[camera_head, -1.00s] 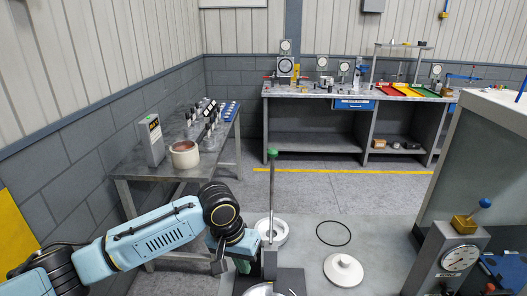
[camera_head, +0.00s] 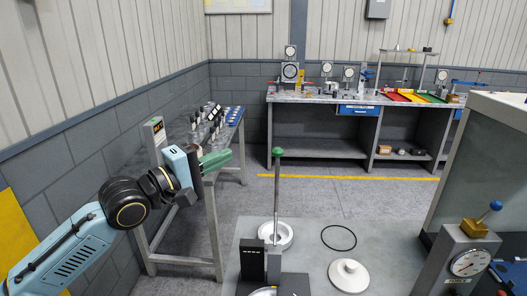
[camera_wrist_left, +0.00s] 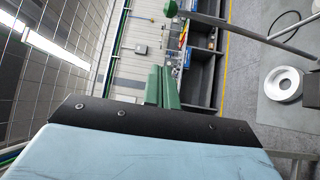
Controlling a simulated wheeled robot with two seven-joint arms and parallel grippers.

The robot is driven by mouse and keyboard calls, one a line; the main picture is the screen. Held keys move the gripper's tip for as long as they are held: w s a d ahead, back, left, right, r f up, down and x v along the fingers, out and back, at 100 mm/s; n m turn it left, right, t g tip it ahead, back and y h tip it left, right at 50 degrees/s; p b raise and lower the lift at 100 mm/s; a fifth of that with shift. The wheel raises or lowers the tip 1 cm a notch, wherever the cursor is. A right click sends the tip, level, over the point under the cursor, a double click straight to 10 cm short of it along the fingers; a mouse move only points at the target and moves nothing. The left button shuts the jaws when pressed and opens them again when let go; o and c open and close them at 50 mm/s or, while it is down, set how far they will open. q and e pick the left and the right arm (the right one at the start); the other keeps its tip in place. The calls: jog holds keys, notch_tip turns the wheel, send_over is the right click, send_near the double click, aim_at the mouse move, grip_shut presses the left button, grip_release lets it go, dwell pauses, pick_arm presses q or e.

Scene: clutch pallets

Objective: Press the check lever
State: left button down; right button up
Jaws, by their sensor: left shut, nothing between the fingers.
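A tall upright lever with a green knob (camera_head: 278,152) rises on a thin grey rod from a dark fixture (camera_head: 290,283) at the bottom of the head view. Its knob also shows near the top of the left wrist view (camera_wrist_left: 170,8). My left gripper (camera_head: 216,160) has green fingers, shut and empty, pointing right, left of the knob and near its height in the picture. The fingers (camera_wrist_left: 161,88) lie together in the left wrist view, apart from the knob. A shorter lever with a blue knob (camera_head: 495,205) sits on a gauge box at the right. My right gripper is out of view.
A white ring (camera_head: 276,236), a thin black ring (camera_head: 339,238) and a white disc (camera_head: 348,275) lie on the grey surface around the lever. A side table (camera_head: 155,190) with small parts stands behind my left arm. A workbench (camera_head: 320,98) runs along the back wall.

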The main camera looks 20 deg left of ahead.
pick_arm(q)
jog(key=shift+w, duration=0.1)
jog(key=p+x, duration=0.3)
jog(key=x, duration=0.7)
jog(key=shift+s+d+f+p, duration=0.15)
jog(key=shift+s+d+p, duration=0.1)
jog(key=shift+s+d, duration=0.45)
jog(key=shift+s+d+f+p, duration=0.15)
jog(key=shift+s+d+p, duration=0.05)
jog(key=shift+s+d, duration=0.55)
jog(key=shift+a, duration=0.1)
